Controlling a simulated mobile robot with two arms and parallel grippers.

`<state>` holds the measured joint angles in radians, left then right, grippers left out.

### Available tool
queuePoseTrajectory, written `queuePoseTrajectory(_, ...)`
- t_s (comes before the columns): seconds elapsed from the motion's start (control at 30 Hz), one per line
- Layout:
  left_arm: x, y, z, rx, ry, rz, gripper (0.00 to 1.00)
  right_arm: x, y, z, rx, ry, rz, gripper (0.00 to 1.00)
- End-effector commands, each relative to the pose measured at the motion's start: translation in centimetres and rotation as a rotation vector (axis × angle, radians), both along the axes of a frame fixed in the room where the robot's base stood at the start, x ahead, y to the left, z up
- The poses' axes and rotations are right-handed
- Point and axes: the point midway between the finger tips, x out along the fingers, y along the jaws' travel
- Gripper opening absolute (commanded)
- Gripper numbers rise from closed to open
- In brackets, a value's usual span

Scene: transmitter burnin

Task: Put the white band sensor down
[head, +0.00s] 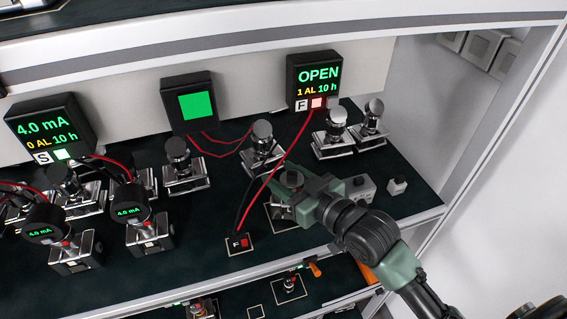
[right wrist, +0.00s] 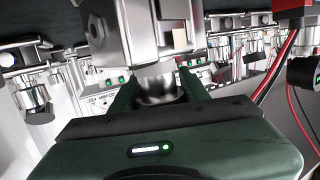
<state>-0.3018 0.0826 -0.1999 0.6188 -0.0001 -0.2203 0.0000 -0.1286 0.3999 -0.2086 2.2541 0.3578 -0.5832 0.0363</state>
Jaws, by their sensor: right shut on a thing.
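My right gripper (head: 288,190) reaches in from the lower right of the head view, over the dark shelf (head: 215,215). In the right wrist view the gripper (right wrist: 160,92) is shut on the neck of a silver metal sensor (right wrist: 150,35). A small cream patch shows on its body, but I cannot make out a full white band. In the head view the arm mostly hides the sensor. A pale-outlined square lies on the shelf just below the gripper, partly covered; I cannot tell whether the sensor touches it. My left gripper is not in view.
A black display reading OPEN (head: 315,78) stands behind, with red and black leads running to a small terminal (head: 239,243). Several silver sensors stand around, including one (head: 333,135) at the back right. A grey box (head: 360,187) and a small white block (head: 397,187) are to the right.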

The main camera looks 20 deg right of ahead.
Motion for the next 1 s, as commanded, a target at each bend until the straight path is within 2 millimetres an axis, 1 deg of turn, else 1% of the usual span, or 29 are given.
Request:
queuePoseTrajectory(0.3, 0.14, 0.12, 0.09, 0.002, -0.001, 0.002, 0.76, 0.02, 0.01, 0.00, 0.002, -0.012, 0.000, 0.00)
queuePoseTrajectory(0.47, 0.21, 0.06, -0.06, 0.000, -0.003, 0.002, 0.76, 0.02, 0.00, -0.38, 0.002, -0.012, -0.001, 0.00)
queuePoseTrajectory(0.5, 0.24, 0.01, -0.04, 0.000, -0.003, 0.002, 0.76, -0.01, -0.01, -0.73, 0.000, -0.002, -0.001, 0.57)
queuePoseTrajectory(0.53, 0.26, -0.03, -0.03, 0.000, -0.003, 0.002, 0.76, -0.01, -0.02, -0.72, -0.001, -0.001, -0.001, 0.65)
queuePoseTrajectory(0.57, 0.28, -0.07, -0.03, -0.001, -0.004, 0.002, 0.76, -0.01, -0.03, -0.72, -0.001, -0.001, -0.001, 0.67)
queuePoseTrajectory(0.83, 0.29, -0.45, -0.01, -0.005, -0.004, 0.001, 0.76, -0.01, -0.03, -0.67, -0.001, -0.001, -0.001, 0.67)
queuePoseTrajectory(0.93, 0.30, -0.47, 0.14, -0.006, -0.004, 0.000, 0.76, -0.05, -0.04, -0.28, 0.000, -0.002, -0.001, 0.67)
queuePoseTrajectory(1.0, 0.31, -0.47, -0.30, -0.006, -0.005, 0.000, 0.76, -0.74, -0.40, -0.52, -0.002, -0.001, -0.001, 0.67)
